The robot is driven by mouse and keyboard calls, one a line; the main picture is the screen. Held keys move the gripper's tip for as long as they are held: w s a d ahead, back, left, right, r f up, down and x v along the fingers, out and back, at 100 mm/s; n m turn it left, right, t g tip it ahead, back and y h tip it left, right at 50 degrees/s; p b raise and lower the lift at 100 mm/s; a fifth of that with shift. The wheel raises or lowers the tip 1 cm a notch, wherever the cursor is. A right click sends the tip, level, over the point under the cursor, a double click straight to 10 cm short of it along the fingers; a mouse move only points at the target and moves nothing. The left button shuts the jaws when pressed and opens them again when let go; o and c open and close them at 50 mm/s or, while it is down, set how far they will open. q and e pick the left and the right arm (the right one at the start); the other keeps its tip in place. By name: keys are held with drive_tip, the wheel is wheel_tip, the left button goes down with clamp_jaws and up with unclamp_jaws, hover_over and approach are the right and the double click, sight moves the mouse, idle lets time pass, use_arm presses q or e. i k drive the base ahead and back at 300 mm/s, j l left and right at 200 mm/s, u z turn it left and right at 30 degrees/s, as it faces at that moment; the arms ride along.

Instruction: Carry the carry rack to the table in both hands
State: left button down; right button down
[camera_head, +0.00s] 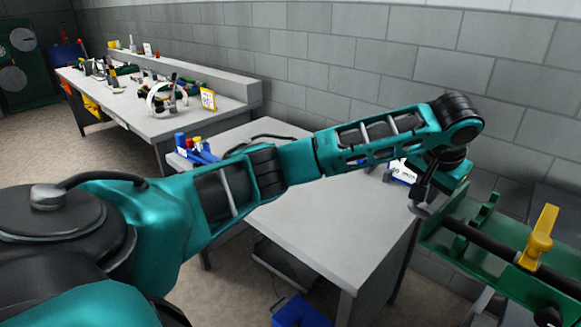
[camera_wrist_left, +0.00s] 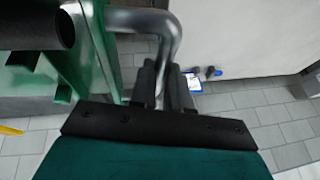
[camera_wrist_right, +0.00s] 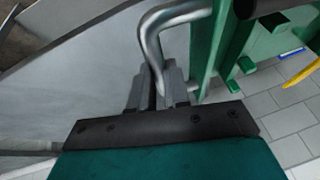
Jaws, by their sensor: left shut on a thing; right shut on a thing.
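The green carry rack (camera_head: 480,253) is at the right edge of the head view, partly cut off. It has a dark bar and a yellow-handled tool (camera_head: 540,238) on it. My left gripper (camera_wrist_left: 168,85) is shut on the bent metal handle (camera_wrist_left: 172,40) at one end of the rack. My right gripper (camera_wrist_right: 155,88) is shut on a similar metal handle (camera_wrist_right: 150,40), seen only in the right wrist view. A grey table (camera_head: 310,215) stands left of the rack, behind my left arm. The rack's far end is hidden from the head view.
A white label card (camera_head: 402,172) is near the rack end. A long workbench (camera_head: 140,115) with several tools stands at back left along the block wall. The grey tabletop's middle is bare.

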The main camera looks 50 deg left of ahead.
sight(326, 188)
drive_tip(key=j, duration=0.85)
drive_tip(key=k+j+z, duration=0.15)
drive_tip(key=j, duration=0.7)
drive_tip(key=i+j, duration=0.1)
drive_tip(key=j, duration=0.3)
drive_tip(key=i+j, duration=0.1)
drive_tip(key=j, duration=0.35)
drive_tip(key=i+j, duration=0.15)
drive_tip(key=j, duration=0.25)
drive_tip(key=i+j+z, duration=0.1)
drive_tip(key=j, duration=0.3)
drive_tip(key=i, duration=0.05)
